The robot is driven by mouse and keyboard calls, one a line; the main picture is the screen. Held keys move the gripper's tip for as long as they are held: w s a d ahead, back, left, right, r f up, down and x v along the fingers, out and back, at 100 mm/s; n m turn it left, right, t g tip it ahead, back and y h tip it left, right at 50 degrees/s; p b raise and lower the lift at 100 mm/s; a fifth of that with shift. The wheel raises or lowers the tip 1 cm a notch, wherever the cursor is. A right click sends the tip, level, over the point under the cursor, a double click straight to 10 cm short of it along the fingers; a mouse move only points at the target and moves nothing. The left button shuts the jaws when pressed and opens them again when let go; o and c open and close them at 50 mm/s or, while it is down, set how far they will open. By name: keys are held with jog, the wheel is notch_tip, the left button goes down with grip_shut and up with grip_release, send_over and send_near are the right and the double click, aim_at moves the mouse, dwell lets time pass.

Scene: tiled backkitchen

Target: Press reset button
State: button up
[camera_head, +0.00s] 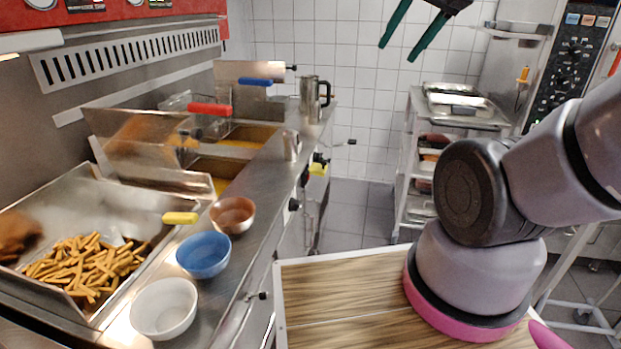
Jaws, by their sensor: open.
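My gripper (397,53) is at the top of the view with its two dark green fingers spread apart, open and empty. It hangs in front of the white tiled wall and touches nothing. A black control panel (566,95) with knobs is on the steel appliance at the far right. Small blue, orange and white buttons (588,20) sit in a row near its top. I cannot tell which one, if any, is the reset button; their labels are too small to read. My gripper is left of this panel, well apart from it in the picture.
A steel counter on the left holds white (163,309), blue (203,255) and brown (232,215) bowls, fryers, and a tray of fries (85,268). A rack (409,150) with trays stands beside the appliance. The tiled floor (352,212) between counter and rack is clear.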

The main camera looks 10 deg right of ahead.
grip_shut()
dwell(1.5)
